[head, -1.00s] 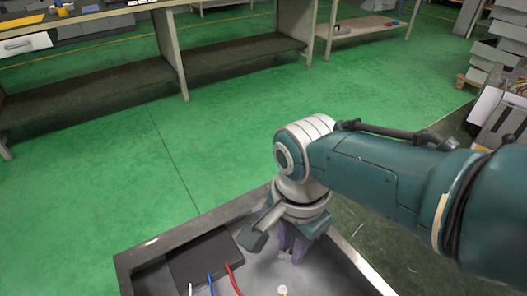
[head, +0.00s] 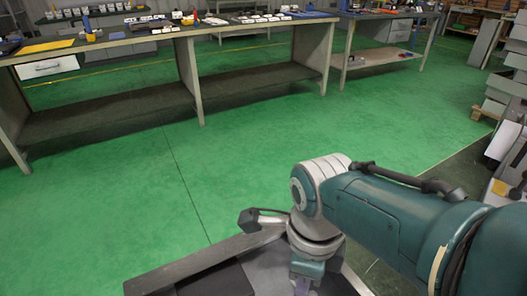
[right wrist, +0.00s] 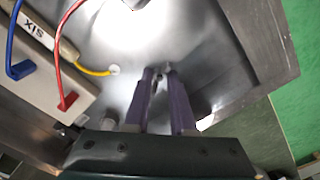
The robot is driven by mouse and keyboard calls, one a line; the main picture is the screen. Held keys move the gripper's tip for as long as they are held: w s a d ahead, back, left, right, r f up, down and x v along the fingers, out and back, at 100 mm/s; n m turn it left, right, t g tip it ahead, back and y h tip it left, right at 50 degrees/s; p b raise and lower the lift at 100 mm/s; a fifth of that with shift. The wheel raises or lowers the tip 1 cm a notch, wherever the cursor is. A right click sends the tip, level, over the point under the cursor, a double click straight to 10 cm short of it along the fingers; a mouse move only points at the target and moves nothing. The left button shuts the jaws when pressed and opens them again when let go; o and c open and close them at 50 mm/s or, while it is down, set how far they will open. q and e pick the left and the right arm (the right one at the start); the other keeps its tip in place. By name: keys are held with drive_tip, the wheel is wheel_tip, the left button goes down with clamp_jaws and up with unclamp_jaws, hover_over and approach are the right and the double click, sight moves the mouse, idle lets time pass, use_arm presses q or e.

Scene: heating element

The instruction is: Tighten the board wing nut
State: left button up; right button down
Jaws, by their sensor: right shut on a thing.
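My right gripper (right wrist: 161,72) has two purple fingers, seen in the right wrist view reaching over a shiny metal board (right wrist: 205,50). The fingertips are close together, shut on a small dark piece (right wrist: 159,80) that is mostly hidden between them; it appears to be the wing nut. Its wings and thread cannot be made out. In the head view the right gripper (head: 303,286) points down into the metal box at the bottom edge, its tips cut off by the frame. My left gripper is not in view.
In the right wrist view a pale block (right wrist: 35,70) with blue (right wrist: 20,68) and red (right wrist: 66,102) leads lies left of the fingers. A yellow wire (right wrist: 93,71) runs to the board. The metal frame (right wrist: 262,40) edges the right. Workbenches (head: 150,48) stand beyond open green floor.

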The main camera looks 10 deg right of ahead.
drive_tip(key=m, duration=0.4)
drive_tip(key=shift+r+m+b, duration=0.1)
drive_tip(key=shift+m+b, duration=0.2)
drive_tip(key=shift+m, duration=1.1)
drive_tip(key=c, duration=0.8)
unclamp_jaws()
drive_tip(key=shift+o, duration=0.2)
wheel_tip(320, 180, up, 10)
drive_tip(key=p, duration=0.9)
drive_tip(key=shift+p, duration=0.35)
